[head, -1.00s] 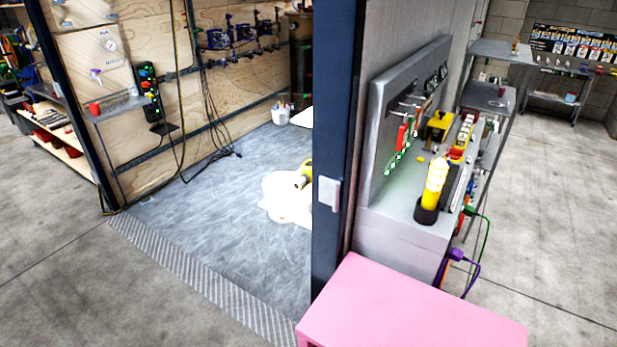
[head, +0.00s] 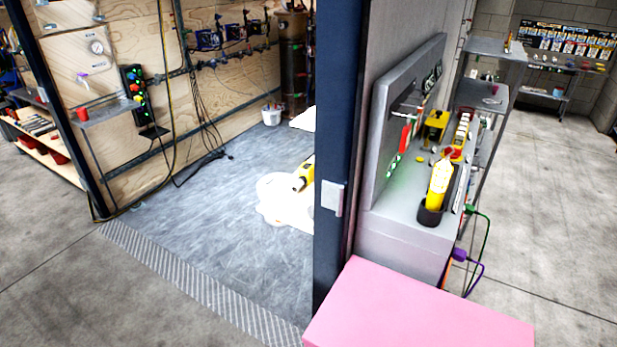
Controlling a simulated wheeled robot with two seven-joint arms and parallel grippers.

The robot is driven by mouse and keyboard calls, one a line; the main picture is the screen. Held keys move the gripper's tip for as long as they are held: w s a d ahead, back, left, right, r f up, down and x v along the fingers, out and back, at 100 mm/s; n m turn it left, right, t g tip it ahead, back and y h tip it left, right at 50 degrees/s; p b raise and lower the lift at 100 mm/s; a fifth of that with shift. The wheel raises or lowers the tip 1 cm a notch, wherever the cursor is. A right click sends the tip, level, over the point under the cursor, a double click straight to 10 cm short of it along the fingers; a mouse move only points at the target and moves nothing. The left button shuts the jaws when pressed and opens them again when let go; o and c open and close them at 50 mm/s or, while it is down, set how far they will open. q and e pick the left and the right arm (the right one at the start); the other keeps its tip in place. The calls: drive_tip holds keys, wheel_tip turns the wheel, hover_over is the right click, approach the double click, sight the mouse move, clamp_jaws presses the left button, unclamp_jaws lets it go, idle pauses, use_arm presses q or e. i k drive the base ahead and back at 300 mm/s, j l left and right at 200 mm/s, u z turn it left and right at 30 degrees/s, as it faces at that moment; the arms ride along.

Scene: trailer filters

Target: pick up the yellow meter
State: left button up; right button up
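I cannot tell for sure which thing is the yellow meter. A boxy yellow device (head: 435,126) stands toward the back of the grey bench at the right, near its upright panel, and may be it. A yellow cylindrical thing (head: 439,186) stands in a dark round holder at the bench's near end. Another yellow object (head: 303,176) lies on a white patch on the trailer floor. Neither of my grippers is in view.
A pink block (head: 420,310) stands in front of the grey bench (head: 405,208). A dark blue post (head: 338,150) separates the bench from the trailer interior. Green and purple cables hang at the bench's right side. Concrete floor (head: 60,270) is clear at the left.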

sight(306, 172)
drive_tip(key=i+j+z, duration=0.1)
drive_tip(key=z, duration=0.8)
drive_tip(key=i+j+z, duration=0.2)
drive_tip(key=j+z, duration=0.15)
drive_tip(key=j, duration=0.25)
drive_tip(key=i+j+z, duration=0.1)
drive_tip(key=j+z, duration=0.3)
drive_tip(key=j, duration=0.2)
drive_tip(key=j+z, duration=0.35)
drive_tip(key=j, duration=0.25)
